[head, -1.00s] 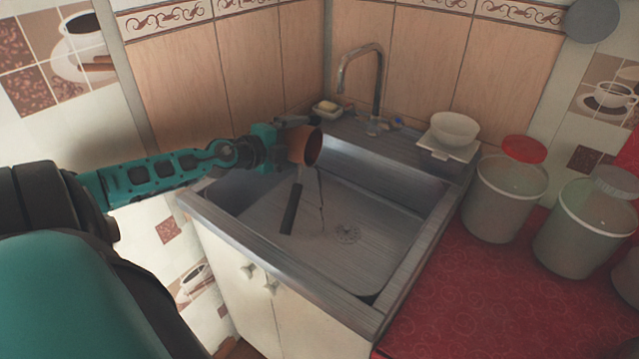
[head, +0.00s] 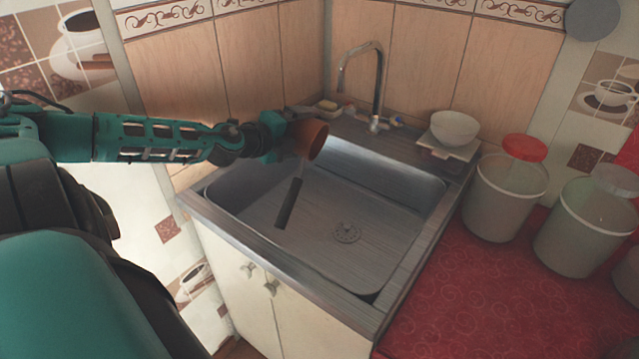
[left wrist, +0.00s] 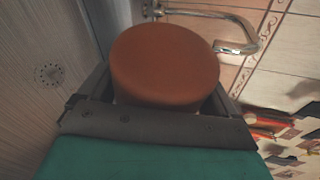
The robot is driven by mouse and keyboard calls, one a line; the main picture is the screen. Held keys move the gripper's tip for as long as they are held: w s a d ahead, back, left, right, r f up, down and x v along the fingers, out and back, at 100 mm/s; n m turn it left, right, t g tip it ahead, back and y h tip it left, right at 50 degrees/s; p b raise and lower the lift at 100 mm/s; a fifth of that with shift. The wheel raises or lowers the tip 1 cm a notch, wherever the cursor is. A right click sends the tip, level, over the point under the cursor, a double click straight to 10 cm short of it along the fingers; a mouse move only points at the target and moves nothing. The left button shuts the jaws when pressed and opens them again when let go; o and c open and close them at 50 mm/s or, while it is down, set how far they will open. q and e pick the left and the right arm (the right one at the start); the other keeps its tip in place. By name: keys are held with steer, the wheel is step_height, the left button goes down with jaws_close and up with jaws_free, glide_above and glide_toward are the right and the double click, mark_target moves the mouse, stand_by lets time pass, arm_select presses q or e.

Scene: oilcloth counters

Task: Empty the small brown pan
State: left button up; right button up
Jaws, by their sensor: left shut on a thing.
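The small brown pan (head: 311,140) is in my left gripper (head: 290,131), above the back left part of the sink (head: 405,232). The pan is tipped on its side, its opening facing right and somewhat down. Its inside is too small to make out. A dark handle with a pale shank (head: 289,203) hangs below it and appears to belong to the pan. In the left wrist view the pan's round brown underside (left wrist: 165,65) sits between the two fingers, which are shut on it. My right gripper is out of view.
A faucet (head: 376,85) stands behind the sink, with a soap dish (head: 327,106) to its left. A white bowl (head: 454,128) is on the back right ledge. Lidded containers (head: 503,195) stand on the red counter (head: 450,290) at right. The sink floor around the drain (head: 346,232) looks clear.

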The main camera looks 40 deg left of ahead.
arm_select(q)
steer(key=shift+s+a+f+n, duration=0.2)
steer(key=shift+a+n, duration=0.05)
steer(key=shift+a, duration=0.2)
steer(key=shift+s+a+f+n, duration=0.2)
steer(key=shift+a+n, duration=0.1)
steer(key=shift+a, duration=0.15)
steer(key=shift+s+a+f+n, duration=0.2)
steer(key=shift+a+n, duration=0.05)
steer(key=shift+a, duration=0.2)
steer(key=s+a+f+n+t+h+b, duration=0.1)
steer(key=s+a+f+n+t+b, duration=0.15)
steer(key=f+n+b, duration=0.55)
steer(key=a+r+n+t+p, duration=0.1)
steer(key=n, duration=0.2)
steer(key=w+a+r+n+t+p, duration=0.1)
steer(key=r+n+t+p, duration=0.1)
steer(key=n, duration=0.1)
steer(key=a+r+n+t+y+p, duration=0.1)
steer(key=r+n, duration=0.1)
steer(key=n, duration=0.2)
steer(key=shift+w+t, duration=0.15)
steer(key=shift+t, duration=0.1)
